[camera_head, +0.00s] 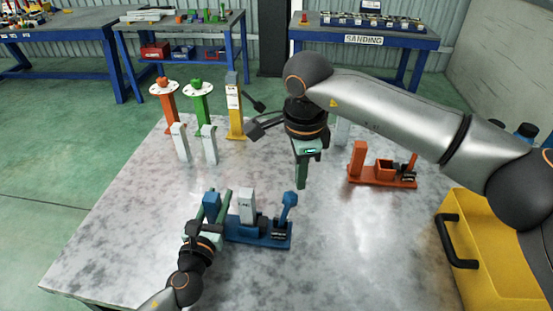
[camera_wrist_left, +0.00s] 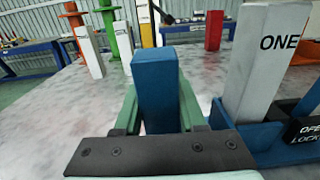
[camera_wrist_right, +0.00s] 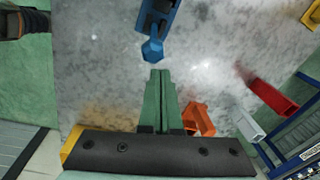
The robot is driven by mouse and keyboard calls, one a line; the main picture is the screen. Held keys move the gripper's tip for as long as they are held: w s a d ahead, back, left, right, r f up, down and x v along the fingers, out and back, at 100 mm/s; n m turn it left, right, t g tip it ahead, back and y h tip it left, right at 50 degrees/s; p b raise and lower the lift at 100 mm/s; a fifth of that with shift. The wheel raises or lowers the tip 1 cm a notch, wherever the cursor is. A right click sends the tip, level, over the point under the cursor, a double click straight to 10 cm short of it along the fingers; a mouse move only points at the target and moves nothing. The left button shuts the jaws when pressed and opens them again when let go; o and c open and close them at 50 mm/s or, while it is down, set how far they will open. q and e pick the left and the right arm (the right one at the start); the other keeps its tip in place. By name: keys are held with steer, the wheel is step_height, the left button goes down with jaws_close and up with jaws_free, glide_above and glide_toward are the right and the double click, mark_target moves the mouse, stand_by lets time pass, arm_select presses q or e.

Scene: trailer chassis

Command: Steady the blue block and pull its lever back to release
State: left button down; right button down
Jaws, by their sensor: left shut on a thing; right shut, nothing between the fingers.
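The blue block (camera_head: 262,233) lies on the grey table at the front middle, a base with a blue upright post (camera_head: 211,207) at its left end. A white post marked ONE (camera_head: 247,207) stands in it. Its lever (camera_head: 287,209), with a blue knob on top, stands at its right end. My left gripper (camera_head: 215,205) is shut on the blue post, seen between the green fingers in the left wrist view (camera_wrist_left: 157,85). My right gripper (camera_head: 301,175) is shut and empty, above the table behind the lever. In the right wrist view the blue knob (camera_wrist_right: 152,51) is just beyond the closed fingertips.
An orange block (camera_head: 382,175) with a similar lever sits to the right. White posts (camera_head: 181,143), a yellow post (camera_head: 235,112), and green (camera_head: 201,107) and orange (camera_head: 168,107) stands are at the back left. A yellow case (camera_head: 490,250) is at the right edge.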

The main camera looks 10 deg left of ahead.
arm_select(q)
steer(key=shift+a, duration=0.1)
arm_select(e)
steer(key=s+a+r, duration=0.1)
steer(key=a+r, duration=0.5)
steer(key=a, duration=0.1)
steer(key=shift+r, duration=0.3)
steer(key=shift+f, duration=0.1)
stand_by(0.3)
